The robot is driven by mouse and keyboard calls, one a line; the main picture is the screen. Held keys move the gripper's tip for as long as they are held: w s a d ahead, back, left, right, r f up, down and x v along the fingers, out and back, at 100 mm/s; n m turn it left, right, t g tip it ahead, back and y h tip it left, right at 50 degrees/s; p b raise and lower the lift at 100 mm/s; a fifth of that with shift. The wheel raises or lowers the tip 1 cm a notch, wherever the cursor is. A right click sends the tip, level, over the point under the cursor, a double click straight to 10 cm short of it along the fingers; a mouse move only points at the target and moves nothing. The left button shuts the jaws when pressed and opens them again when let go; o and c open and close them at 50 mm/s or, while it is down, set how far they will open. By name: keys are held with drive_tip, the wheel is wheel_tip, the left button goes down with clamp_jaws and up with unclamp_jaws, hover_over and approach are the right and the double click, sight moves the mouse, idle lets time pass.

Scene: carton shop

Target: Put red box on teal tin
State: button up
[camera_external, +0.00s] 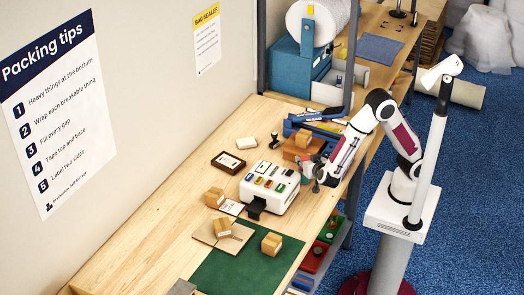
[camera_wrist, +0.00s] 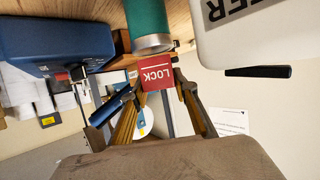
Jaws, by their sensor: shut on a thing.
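In the wrist view, my gripper (camera_wrist: 163,92) is shut on a small red box (camera_wrist: 158,76) marked "LOCK". The box sits at the fingertips. The teal tin (camera_wrist: 148,20), a cylinder with a pale metal rim, shows just above the box in that picture. The two look close or overlapping, and I cannot tell whether they touch. In the outside view, my gripper (camera_external: 316,176) is low over the bench, just right of the white machine. The box and tin are too small and hidden there to make out clearly.
A white machine (camera_external: 270,187) with coloured buttons stands left of my gripper; its lettered side (camera_wrist: 245,30) is close in the wrist view. A blue device (camera_wrist: 55,42) is on the other side. Cartons (camera_external: 303,143) stand behind. A green mat (camera_external: 240,270) lies toward the front.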

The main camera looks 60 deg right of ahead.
drive_tip(key=shift+f, duration=0.3)
drive_tip(key=shift+f, duration=0.15)
drive_tip(key=o, duration=1.2)
drive_tip(key=shift+s+a+r, duration=0.25)
drive_tip(key=shift+a+r, duration=0.05)
drive_tip(key=shift+r, duration=0.05)
drive_tip(key=shift+v, duration=5.6)
drive_tip(key=shift+f, duration=0.1)
